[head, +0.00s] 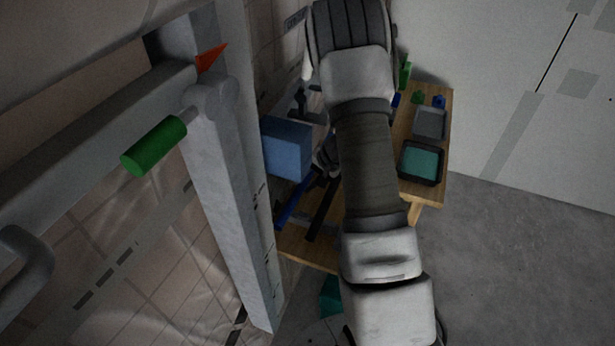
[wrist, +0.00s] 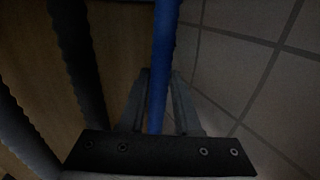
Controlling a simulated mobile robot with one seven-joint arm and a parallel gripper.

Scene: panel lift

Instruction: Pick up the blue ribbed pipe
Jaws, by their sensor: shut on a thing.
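The blue pipe (wrist: 160,75) runs up the middle of the wrist view, between the two fingers of my gripper (wrist: 162,80), which is shut on it. Its ribs are hard to make out in the dim light. In the head view, the blue pipe (head: 297,203) slants along the left side of the wooden table. My arm covers most of the gripper there. I cannot tell whether the pipe still touches the table.
Dark ribbed pipes (wrist: 77,65) lie left of the blue one; a dark pipe (head: 323,208) also shows in the head view. The wooden table (head: 430,190) holds a teal-filled tray (head: 421,163) and a grey tray (head: 430,123). A blue box (head: 287,148) stands left, near a grey post (head: 235,190).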

